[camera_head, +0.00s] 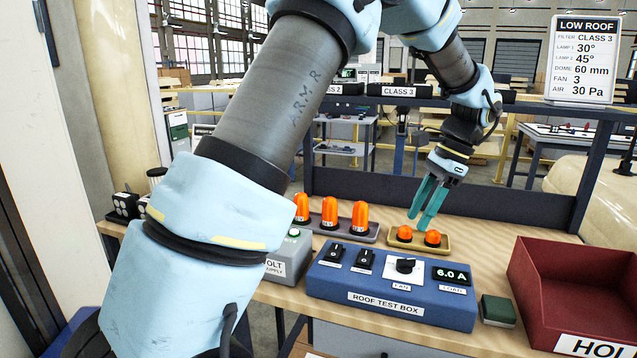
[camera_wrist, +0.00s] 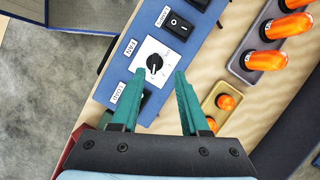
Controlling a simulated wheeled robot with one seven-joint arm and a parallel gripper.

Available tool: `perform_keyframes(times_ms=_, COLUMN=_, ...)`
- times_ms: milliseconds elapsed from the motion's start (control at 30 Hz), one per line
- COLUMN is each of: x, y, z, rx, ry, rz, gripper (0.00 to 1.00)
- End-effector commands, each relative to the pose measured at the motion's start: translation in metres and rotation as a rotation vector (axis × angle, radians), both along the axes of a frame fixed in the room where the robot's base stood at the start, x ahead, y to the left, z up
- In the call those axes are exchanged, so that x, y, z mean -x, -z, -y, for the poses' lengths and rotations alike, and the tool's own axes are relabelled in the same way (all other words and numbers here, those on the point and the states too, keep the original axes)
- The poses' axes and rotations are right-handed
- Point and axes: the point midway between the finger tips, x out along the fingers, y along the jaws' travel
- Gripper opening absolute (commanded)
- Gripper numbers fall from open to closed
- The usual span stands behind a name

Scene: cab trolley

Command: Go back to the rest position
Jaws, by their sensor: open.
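My gripper (camera_head: 427,205) has teal fingers and hangs from my arm above the back of the wooden bench, over the small yellow tray (camera_head: 447,242). Its fingers are apart with nothing between them. In the wrist view my gripper (camera_wrist: 155,85) shows its two open fingers above the blue roof test box (camera_wrist: 112,72), with the fan knob (camera_wrist: 154,63) seen between and beyond the tips. The test box (camera_head: 390,315) carries two black switches, the fan knob and a load display reading 6.0 A. The fingers look clear of everything.
Orange lamp domes (camera_head: 330,214) stand in a grey tray behind the box. Two small orange domes (camera_head: 404,232) sit in the yellow tray. A red bin (camera_head: 522,312) stands right, with a small green block (camera_head: 498,310) beside it. A grey supply box (camera_head: 285,262) stands left.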

Motion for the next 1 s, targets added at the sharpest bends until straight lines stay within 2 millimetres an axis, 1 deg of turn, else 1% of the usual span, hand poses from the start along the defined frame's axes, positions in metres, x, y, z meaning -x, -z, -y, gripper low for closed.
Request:
perform_keyframes(times_ms=33, x=-0.009, y=0.001, z=-0.027, rx=0.024, ry=-0.079, rz=0.013, gripper=0.45)
perform_keyframes(times_ms=67, x=-0.013, y=0.003, z=-0.043, rx=0.042, ry=-0.135, rz=0.023, gripper=0.45)
perform_keyframes(times_ms=100, x=-0.018, y=0.007, z=-0.068, rx=0.073, ry=-0.222, rz=0.039, gripper=0.45)
perform_keyframes(times_ms=167, x=-0.022, y=0.013, z=-0.108, rx=0.123, ry=-0.367, rz=0.068, gripper=0.45)
perform_keyframes(times_ms=200, x=-0.022, y=0.018, z=-0.136, rx=0.158, ry=-0.474, rz=0.090, gripper=0.45)
perform_keyframes(times_ms=233, x=-0.021, y=0.021, z=-0.156, rx=0.182, ry=-0.554, rz=0.108, gripper=0.45)
perform_keyframes(times_ms=267, x=-0.019, y=0.024, z=-0.176, rx=0.206, ry=-0.634, rz=0.126, gripper=0.45)
perform_keyframes(times_ms=300, x=-0.014, y=0.028, z=-0.201, rx=0.238, ry=-0.742, rz=0.152, gripper=0.45)
perform_keyframes(times_ms=400, x=0.003, y=0.038, z=-0.255, rx=0.307, ry=-0.993, rz=0.220, gripper=0.45)
perform_keyframes(times_ms=500, x=0.023, y=0.046, z=-0.294, rx=0.358, ry=-1.194, rz=0.282, gripper=0.45)
perform_keyframes(times_ms=600, x=0.038, y=0.052, z=-0.317, rx=0.390, ry=-1.328, rz=0.327, gripper=0.45)
perform_keyframes(times_ms=700, x=0.046, y=0.054, z=-0.328, rx=0.407, ry=-1.397, rz=0.352, gripper=0.45)
perform_keyframes(times_ms=1000, x=0.048, y=0.055, z=-0.329, rx=0.410, ry=-1.412, rz=0.357, gripper=0.45)
